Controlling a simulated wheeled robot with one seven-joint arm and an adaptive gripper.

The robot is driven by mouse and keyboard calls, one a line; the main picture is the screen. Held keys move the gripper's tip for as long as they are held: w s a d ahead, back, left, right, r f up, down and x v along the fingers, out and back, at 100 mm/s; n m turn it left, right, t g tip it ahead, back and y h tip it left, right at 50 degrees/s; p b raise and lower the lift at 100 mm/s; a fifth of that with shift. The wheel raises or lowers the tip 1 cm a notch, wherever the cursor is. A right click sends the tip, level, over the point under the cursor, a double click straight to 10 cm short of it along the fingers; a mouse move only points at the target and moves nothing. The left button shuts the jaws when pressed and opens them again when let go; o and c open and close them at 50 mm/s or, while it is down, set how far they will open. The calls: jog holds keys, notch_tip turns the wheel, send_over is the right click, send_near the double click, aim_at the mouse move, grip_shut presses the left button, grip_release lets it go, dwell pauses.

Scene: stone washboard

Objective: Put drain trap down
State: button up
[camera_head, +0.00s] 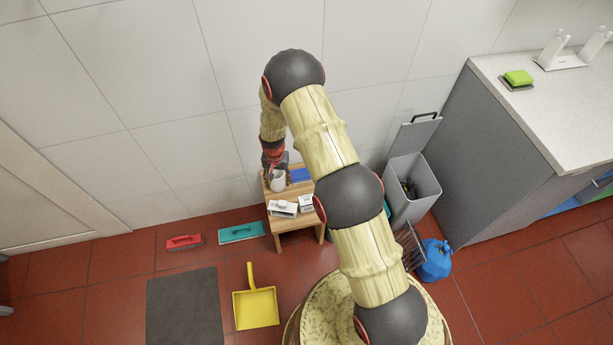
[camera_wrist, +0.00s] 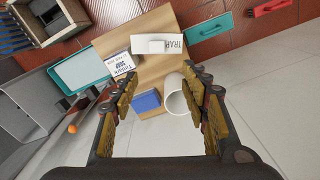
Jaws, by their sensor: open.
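My gripper (camera_wrist: 162,92) is open, its two fingers spread wide over the small wooden table (camera_wrist: 150,28). A white hollow cylinder (camera_wrist: 176,100) stands on the table, close to the right finger in the wrist view. In the head view the cylinder (camera_head: 278,183) is just below my gripper (camera_head: 274,168). A white item marked "TRAP" (camera_wrist: 172,47) lies on the table, with a small white block on it. I cannot tell for certain which of these is the drain trap. Nothing is clearly held between the fingers.
A blue block (camera_wrist: 147,100) and a lettered white box (camera_wrist: 118,65) share the tabletop. A grey bin (camera_head: 415,200) stands to the right, with a blue bag (camera_head: 436,262) near it. A yellow dustpan (camera_head: 256,306) and teal and red floats lie on the floor.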

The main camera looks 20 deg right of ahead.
jog(key=s+r+n+t, duration=0.1)
jog(key=s+r, duration=0.3)
jog(key=r, duration=1.4)
jog(key=s+r+n+t, duration=0.2)
jog(key=s+r, duration=0.1)
jog(key=r, duration=1.4)
jog(key=s+r+n+t, duration=0.1)
jog(key=s+r+n, duration=0.1)
jog(key=s+r, duration=1)
jog(key=s+r+n+t, duration=0.1)
jog(key=s+r, duration=0.3)
jog(key=s, duration=1)
jog(key=shift+s+d, duration=0.15)
jog(key=shift+s, duration=0.2)
